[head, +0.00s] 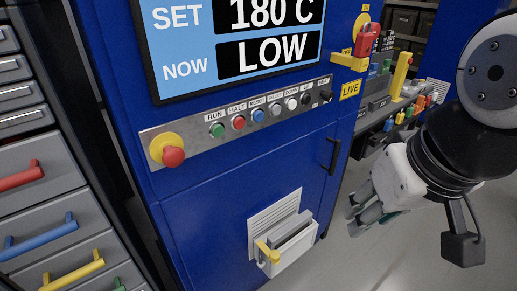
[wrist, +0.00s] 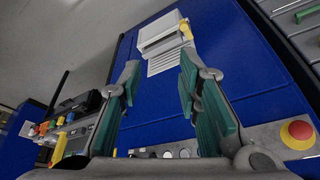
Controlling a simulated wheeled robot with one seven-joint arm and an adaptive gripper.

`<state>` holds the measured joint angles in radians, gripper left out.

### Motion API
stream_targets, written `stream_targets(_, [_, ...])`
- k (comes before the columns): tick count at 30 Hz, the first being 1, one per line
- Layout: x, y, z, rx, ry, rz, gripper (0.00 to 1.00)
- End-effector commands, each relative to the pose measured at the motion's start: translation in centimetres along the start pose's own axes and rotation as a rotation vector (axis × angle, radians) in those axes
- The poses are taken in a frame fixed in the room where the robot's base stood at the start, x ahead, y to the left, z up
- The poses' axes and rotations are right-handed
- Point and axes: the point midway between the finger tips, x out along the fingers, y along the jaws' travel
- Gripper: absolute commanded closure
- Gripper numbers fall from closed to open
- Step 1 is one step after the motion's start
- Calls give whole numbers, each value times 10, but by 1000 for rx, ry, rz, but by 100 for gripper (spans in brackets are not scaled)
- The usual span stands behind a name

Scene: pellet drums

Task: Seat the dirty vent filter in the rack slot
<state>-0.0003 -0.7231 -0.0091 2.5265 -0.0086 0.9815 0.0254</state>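A grey slab, apparently the vent filter (head: 292,236), sits in a white open-topped holder (head: 294,256) below a louvred vent on the blue cabinet's lower front. A yellow lever (head: 266,251) is at the holder's left end. In the wrist view the white holder (wrist: 163,32) appears upside down, beyond the fingertips. My gripper (head: 357,214) is at the right in the head view, apart from the cabinet. Its green-padded fingers (wrist: 158,82) are apart with nothing between them. I cannot make out the rack slot for certain.
The blue cabinet (head: 215,205) carries a screen, a button panel (head: 240,120) and a black door handle (head: 333,155). A red padlock (head: 366,42) hangs at its upper right edge. A drawer unit (head: 40,200) stands left. A cluttered bench (head: 385,115) stands behind right. Floor near my gripper is clear.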

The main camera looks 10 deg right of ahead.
Motion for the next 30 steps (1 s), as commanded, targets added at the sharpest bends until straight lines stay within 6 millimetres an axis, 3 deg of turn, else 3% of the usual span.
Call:
stream_targets(5, [57, -2, -43, 150, -63, -6, 52])
stream_targets(11, [139, -5, -98, 389, -149, 10, 52])
stream_targets(18, [255, -8, -151, 669, -241, 67, 52])
stream_targets(24, [351, -10, -177, 873, -297, 136, 52])
stream_targets(27, [384, -10, -184, 944, -312, 163, 52])
stream_targets(30, [403, -11, -188, 987, -319, 180, 52])
